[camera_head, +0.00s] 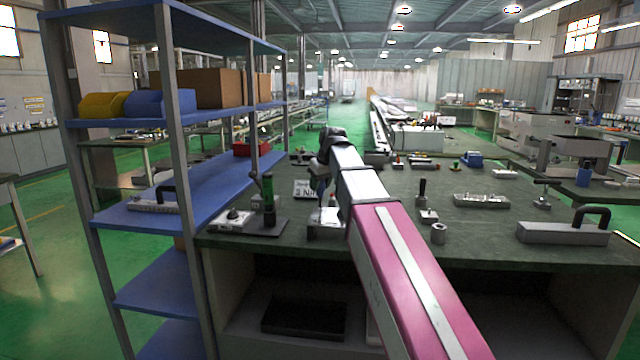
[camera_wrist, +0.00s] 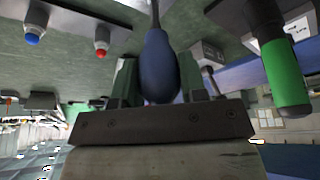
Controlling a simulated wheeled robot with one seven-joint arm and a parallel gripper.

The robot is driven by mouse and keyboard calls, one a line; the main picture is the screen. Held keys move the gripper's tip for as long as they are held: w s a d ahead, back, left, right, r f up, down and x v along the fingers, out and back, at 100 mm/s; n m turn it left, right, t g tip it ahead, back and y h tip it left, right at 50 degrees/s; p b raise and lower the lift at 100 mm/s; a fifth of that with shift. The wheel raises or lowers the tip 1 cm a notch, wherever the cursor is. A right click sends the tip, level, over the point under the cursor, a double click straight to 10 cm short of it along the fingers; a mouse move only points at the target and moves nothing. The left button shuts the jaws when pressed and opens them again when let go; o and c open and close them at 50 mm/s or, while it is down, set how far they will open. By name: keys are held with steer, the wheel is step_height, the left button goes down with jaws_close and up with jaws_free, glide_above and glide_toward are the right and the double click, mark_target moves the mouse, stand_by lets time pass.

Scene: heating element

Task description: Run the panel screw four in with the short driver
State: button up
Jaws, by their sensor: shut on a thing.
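My gripper (camera_head: 325,172) is over the left part of the dark green workbench, at the end of my arm. In the wrist view my gripper (camera_wrist: 160,85) is shut on the blue handle of a driver (camera_wrist: 160,62). The driver's thin shaft (camera_wrist: 155,14) points away from the fingers, and its tip is out of that view. In the head view the blue handle (camera_head: 320,187) hangs just above a light metal block (camera_head: 326,224), partly hidden by my arm. I cannot tell whether the tip touches anything. The panel screw cannot be made out.
A green-handled tool on a stand (camera_head: 269,196) stands close to the left; its green handle (camera_wrist: 285,78) shows in the wrist view. A blue shelf rack (camera_head: 160,120) borders the bench at left. A small card (camera_head: 304,188) stands behind the driver. A toolbox-like block (camera_head: 562,233) lies at right.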

steer(key=shift+f, duration=0.1)
steer(key=m, duration=0.2)
steer(key=shift+m+t+h, duration=0.3)
steer(key=shift+h, duration=0.1)
steer(key=shift+m+h, duration=0.3)
steer(key=shift+m, duration=0.4)
steer(key=m+h, duration=0.1)
steer(key=m, duration=0.3)
steer(key=shift+f, duration=0.1)
steer(key=shift+h, duration=0.3)
